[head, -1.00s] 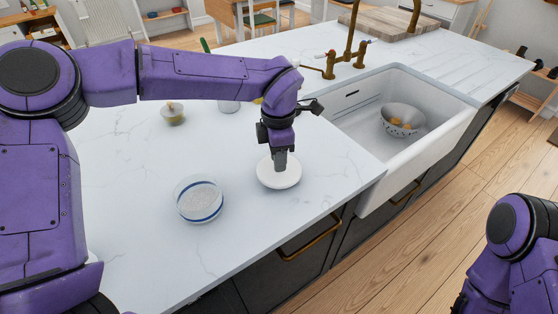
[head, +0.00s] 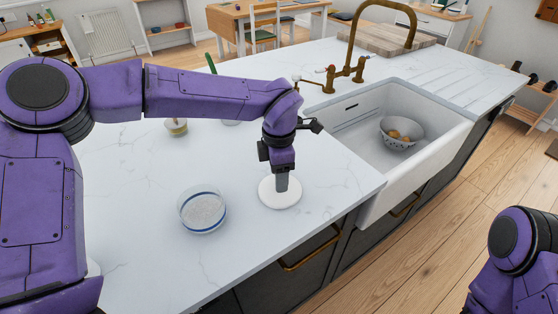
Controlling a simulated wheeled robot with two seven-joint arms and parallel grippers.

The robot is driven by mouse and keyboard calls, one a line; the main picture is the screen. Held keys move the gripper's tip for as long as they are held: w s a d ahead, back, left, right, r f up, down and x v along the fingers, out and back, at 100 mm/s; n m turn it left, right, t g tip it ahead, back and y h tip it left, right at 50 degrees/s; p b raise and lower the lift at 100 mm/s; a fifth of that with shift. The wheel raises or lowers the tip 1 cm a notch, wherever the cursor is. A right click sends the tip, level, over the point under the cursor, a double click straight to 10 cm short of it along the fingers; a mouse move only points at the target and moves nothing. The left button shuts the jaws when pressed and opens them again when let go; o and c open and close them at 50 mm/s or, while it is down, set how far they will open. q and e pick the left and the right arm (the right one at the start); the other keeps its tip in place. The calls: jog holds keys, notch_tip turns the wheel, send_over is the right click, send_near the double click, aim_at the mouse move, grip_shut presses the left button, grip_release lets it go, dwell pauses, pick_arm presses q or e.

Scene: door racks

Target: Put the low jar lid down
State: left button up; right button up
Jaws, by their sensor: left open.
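The low jar lid (head: 268,194) is a round white disc lying on the white marble counter, left of the sink. My left gripper (head: 281,188) points straight down over it, open, with its fingers at the lid's middle. The fingers partly hide the lid's top, and I cannot tell whether they still touch it. A low glass jar (head: 203,210) with a blue band and pale grainy contents stands to the left of the lid. My right arm shows at the lower right, but its gripper is out of view.
A white sink (head: 425,165) with a colander (head: 401,132) holding yellowish round items lies to the right. A brass faucet (head: 358,70) rises behind it. A small jar (head: 176,127) stands farther back. The counter in front of the lid is clear up to its edge.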

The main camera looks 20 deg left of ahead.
pick_arm(q)
notch_tip(320, 180, up, 11)
jog(key=shift+s+f, duration=0.1)
jog(key=shift+f, duration=0.05)
dwell(0.4)
